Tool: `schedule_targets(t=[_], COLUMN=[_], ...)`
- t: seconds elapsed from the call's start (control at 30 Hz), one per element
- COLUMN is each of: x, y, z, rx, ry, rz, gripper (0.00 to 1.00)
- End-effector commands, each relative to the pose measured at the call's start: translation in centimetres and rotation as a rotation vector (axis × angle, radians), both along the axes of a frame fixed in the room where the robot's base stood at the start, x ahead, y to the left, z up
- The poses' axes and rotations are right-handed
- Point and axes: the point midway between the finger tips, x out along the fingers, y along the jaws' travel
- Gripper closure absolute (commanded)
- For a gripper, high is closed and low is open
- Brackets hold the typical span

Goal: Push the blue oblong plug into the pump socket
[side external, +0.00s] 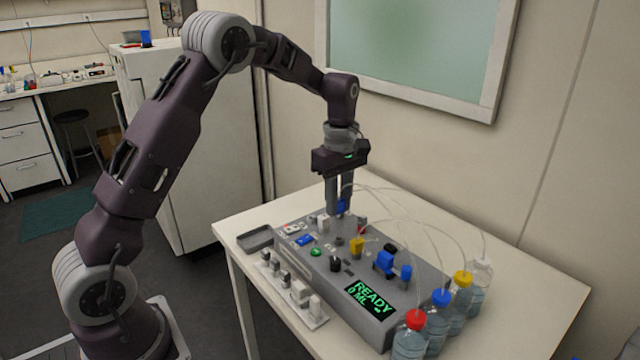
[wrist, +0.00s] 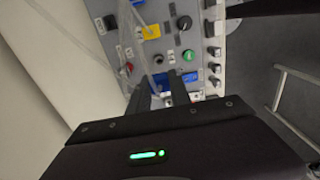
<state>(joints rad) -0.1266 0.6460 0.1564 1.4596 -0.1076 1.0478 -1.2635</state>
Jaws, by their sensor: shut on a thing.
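The blue oblong plug (side external: 342,207) shows as a small blue patch at my fingertips in the side external view. In the wrist view a blue piece (wrist: 160,81) shows between the fingers. My gripper (side external: 337,211) points down and is shut on the plug at the far end of the grey pump console (side external: 415,265). The fingers (wrist: 163,76) cover much of the plug. I cannot tell whether the plug is inside a socket or just above the panel. The pump socket itself cannot be made out under the fingers.
Near my fingers are a blue panel piece (side external: 305,241), a green button (side external: 316,252) and a yellow piece (side external: 357,245). Thin clear tubes arc from the gripper area to several capped bottles (side external: 412,337). A grey tray (side external: 257,238) lies left. The table's right side (side external: 530,285) is clear.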

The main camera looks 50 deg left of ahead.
Motion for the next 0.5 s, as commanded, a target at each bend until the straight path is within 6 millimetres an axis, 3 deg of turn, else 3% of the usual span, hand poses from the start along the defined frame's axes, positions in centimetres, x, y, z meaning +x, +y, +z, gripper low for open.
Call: schedule_targets(t=[0.1,0.5], x=[-0.1,-0.1], y=[-0.9,-0.8], z=[-0.6,-3.6], rx=[0.001,0.0], ry=[0.0,0.002], rz=[0.001,0.002], gripper=[1.0,1.0])
